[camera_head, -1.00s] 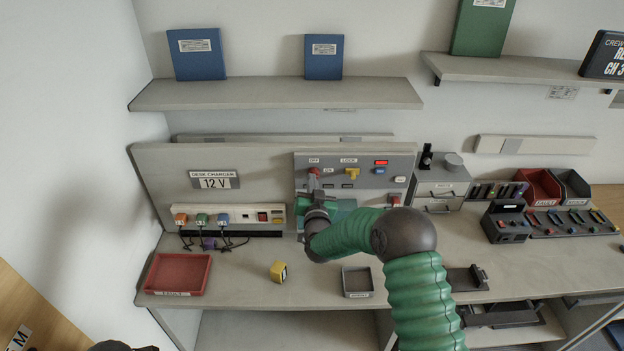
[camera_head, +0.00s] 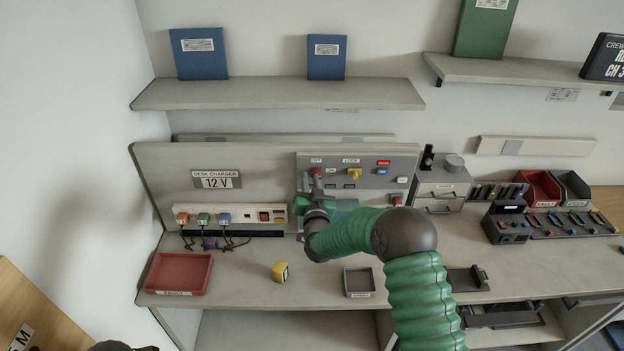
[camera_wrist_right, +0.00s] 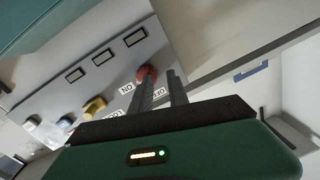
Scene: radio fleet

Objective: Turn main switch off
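The main switch is a red knob (camera_head: 316,172) on the grey panel (camera_head: 402,165), beside the OFF and ON labels. My right gripper (camera_head: 317,187) is just in front of and below this knob. In the right wrist view the red knob (camera_wrist_right: 146,73) is at the tip of one dark finger. The two fingers of the right gripper (camera_wrist_right: 161,78) stand apart with nothing visible between them. I cannot tell whether the finger touches the knob. The gripper hides the panel below the switch.
Charger plugs (camera_head: 203,218) are at left. A red tray (camera_head: 178,273), yellow block (camera_head: 280,271) and small grey tray (camera_head: 358,282) are on the desk.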

